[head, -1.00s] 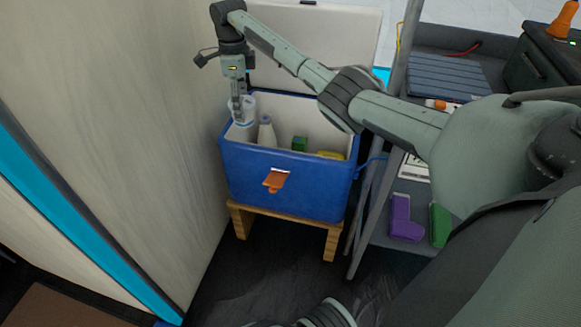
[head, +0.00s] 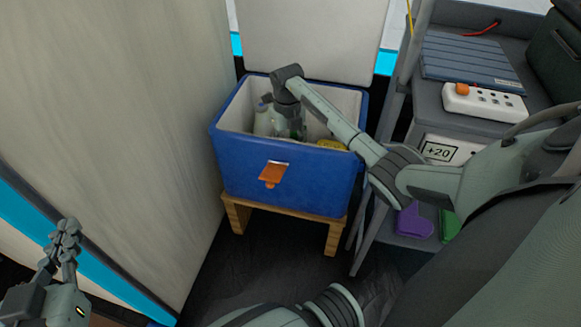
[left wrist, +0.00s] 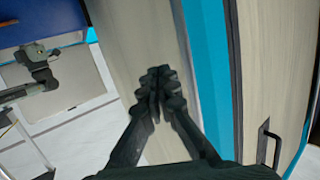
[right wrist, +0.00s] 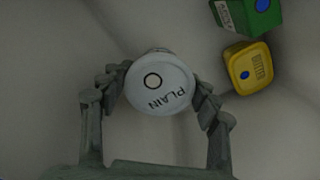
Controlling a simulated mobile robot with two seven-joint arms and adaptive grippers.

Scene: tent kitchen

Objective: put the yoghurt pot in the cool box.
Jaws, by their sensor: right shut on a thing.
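The yoghurt pot (right wrist: 158,84), a white round pot with PLAIN on its lid, shows in the right wrist view. My right gripper (right wrist: 160,96) is shut on it, with a finger on each side. In the head view the right arm reaches down into the open blue cool box (head: 265,188), and the arm and front wall hide the pot and fingers. Whether the pot touches the floor of the box, I cannot tell. My left gripper (head: 66,236) is shut and empty at the lower left; its closed fingers show in the left wrist view (left wrist: 158,92).
A yellow BUTTER tub (right wrist: 248,68) and a green carton (right wrist: 246,14) lie near the pot inside the box. A white bottle (head: 263,119) stands at the box's left. The box rests on a wooden stand (head: 282,215) between a pale panel (head: 110,110) and grey shelves (head: 420,250).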

